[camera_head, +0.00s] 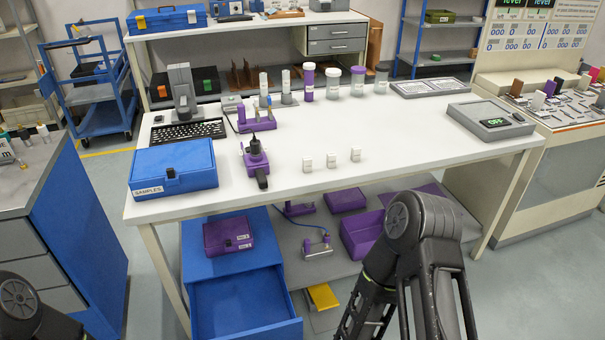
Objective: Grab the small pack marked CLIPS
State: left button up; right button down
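Three small white packs stand in a row near the front edge of the white table: a left one (307,164), a middle one (332,161) and a right one (356,154). Their markings are too small to read, so I cannot tell which, if any, says CLIPS. My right arm rises at the lower right, in front of the table, and its gripper does not show clearly. Only a dark part of my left arm shows in the bottom left corner; its gripper is outside the picture. Neither arm touches the packs.
A blue box marked SAMPLES (173,170) and a purple tool (255,160) stand left of the packs. A grey device (490,121) is at the right. Below, a purple box (228,236) sits above an open blue drawer (245,305).

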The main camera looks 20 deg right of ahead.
aim_at(308, 161)
jog(key=i+l+z, duration=0.5)
jog(key=l, duration=0.2)
jog(key=i+l+z, duration=0.45)
jog(key=i+l, duration=0.1)
jog(key=i, duration=0.05)
